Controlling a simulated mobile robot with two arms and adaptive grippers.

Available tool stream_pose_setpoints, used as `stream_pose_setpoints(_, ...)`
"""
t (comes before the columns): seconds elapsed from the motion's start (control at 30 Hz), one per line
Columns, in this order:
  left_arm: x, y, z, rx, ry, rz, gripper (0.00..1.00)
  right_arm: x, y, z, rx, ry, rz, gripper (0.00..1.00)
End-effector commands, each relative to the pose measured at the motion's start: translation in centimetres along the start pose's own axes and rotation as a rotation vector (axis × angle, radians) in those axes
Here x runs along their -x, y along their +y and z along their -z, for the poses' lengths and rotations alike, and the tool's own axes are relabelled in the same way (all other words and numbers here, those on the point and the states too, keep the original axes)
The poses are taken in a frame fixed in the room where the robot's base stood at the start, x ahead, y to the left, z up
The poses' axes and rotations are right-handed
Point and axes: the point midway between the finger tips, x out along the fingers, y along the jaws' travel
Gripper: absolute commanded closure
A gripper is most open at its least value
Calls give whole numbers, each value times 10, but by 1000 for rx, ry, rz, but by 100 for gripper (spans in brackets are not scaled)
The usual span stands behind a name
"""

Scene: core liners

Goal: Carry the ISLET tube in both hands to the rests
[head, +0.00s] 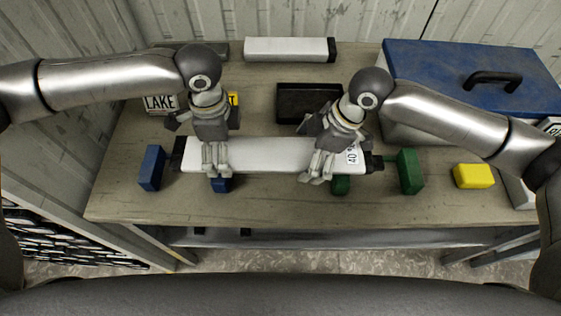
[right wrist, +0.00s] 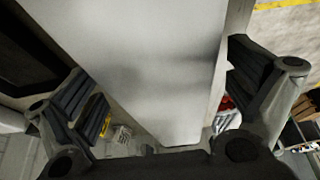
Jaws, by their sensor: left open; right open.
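A long white tube (head: 268,154) with black end caps lies crosswise near the front of the table; a "40" shows on its label, but I cannot read ISLET. Blue blocks (head: 151,168) stand by its left end and green blocks (head: 409,171) by its right end; a lower blue block (head: 221,185) and green block (head: 341,185) show at its front edge. My left gripper (head: 216,172) is open over the tube's left part. My right gripper (head: 317,176) is open over its right part. The right wrist view shows the tube (right wrist: 150,70) between the open fingers.
Another white tube (head: 285,49) lies at the back. A black tray (head: 303,100) sits mid-table, and a blue-lidded box (head: 470,80) stands at the back right. A yellow block (head: 473,176) is at the right. A "LAKE" label (head: 160,104) shows at the left.

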Motion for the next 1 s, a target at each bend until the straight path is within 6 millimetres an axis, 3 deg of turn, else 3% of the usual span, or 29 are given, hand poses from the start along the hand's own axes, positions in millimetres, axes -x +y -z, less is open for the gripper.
stream_pose_setpoints(0.2,49,-1,0,1,2,3,0,0,0,0,0,0,0,0)
stream_pose_setpoints(0.43,85,-1,0,1,0,1,0,0,0,0,0,0,0,0)
stream_pose_setpoints(0.67,96,0,0,0,-1,-1,0,10,1,0,0,1,-3,0)
stream_pose_setpoints(1.0,95,0,0,0,-1,-1,0,78,1,0,0,0,-4,0)
